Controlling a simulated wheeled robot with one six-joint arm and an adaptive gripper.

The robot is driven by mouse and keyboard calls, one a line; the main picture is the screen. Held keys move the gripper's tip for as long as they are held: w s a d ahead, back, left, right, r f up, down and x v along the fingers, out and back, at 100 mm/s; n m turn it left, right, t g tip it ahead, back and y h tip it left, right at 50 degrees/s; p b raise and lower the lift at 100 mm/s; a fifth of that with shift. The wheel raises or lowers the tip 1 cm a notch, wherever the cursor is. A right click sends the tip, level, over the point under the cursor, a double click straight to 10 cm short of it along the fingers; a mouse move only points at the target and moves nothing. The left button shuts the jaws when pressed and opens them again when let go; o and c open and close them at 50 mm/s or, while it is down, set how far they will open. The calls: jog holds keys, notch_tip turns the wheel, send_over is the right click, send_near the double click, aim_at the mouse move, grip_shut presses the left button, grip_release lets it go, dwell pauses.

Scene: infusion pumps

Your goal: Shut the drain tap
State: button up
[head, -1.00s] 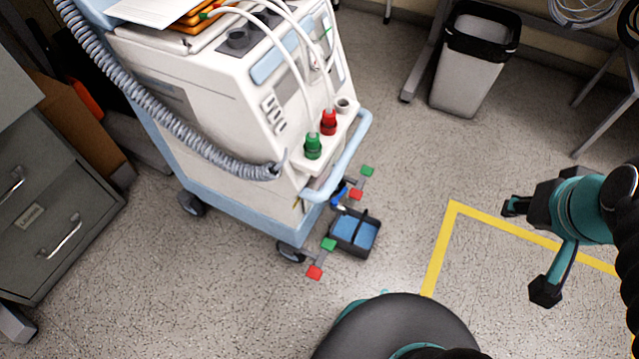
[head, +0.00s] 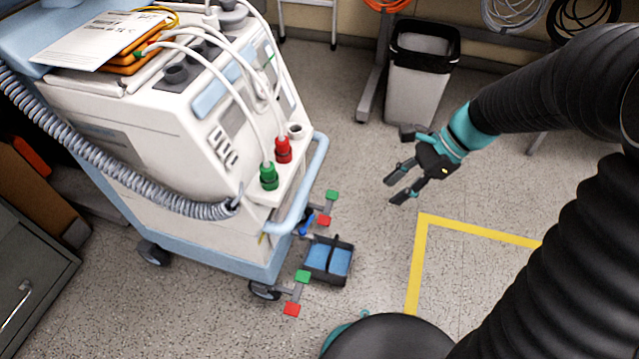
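The drain tap, seen as a small blue lever (head: 307,223), sits low on the front of the white and pale-blue machine (head: 150,130), just above a tray. It is small in the head view, and I cannot tell its exact setting. The black tray (head: 329,279) with blue inside lies on the floor below it. My gripper (head: 394,190) hangs to the right of the tap, clear of the machine. Its two dark fingers point left and down with a narrow gap between them, and nothing is held.
Red and green pads on brackets (head: 298,290) flank the tray. A pale-blue rail (head: 308,180) curves above the tap. Hoses and a grey coiled tube (head: 120,165) run over the machine. A bin (head: 418,85) stands behind my gripper. The floor between gripper and tap looks clear.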

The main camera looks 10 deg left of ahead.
jog(key=w+a+f+m+g+y+b, duration=0.1)
jog(key=w+a+f+m+y, duration=0.1)
jog(key=w+f+m, duration=0.4)
jog(key=w+a+f+m+g+y+b, duration=0.1)
jog(key=a+f+m+y, duration=0.25)
jog(key=f, duration=0.45)
jog(key=m+t+y+b, duration=0.15)
jog(key=m+y, duration=0.25)
jog(key=m, duration=0.8)
send_near(311, 218)
jog(key=shift+t, duration=0.25)
jog(key=x, duration=0.7)
jog(key=b+x, duration=0.1)
jog(key=x, duration=0.2)
jog(key=shift+s+a+f, duration=0.1)
jog(key=shift+s+f, duration=0.15)
jog(key=shift+f, duration=0.05)
grip_shut()
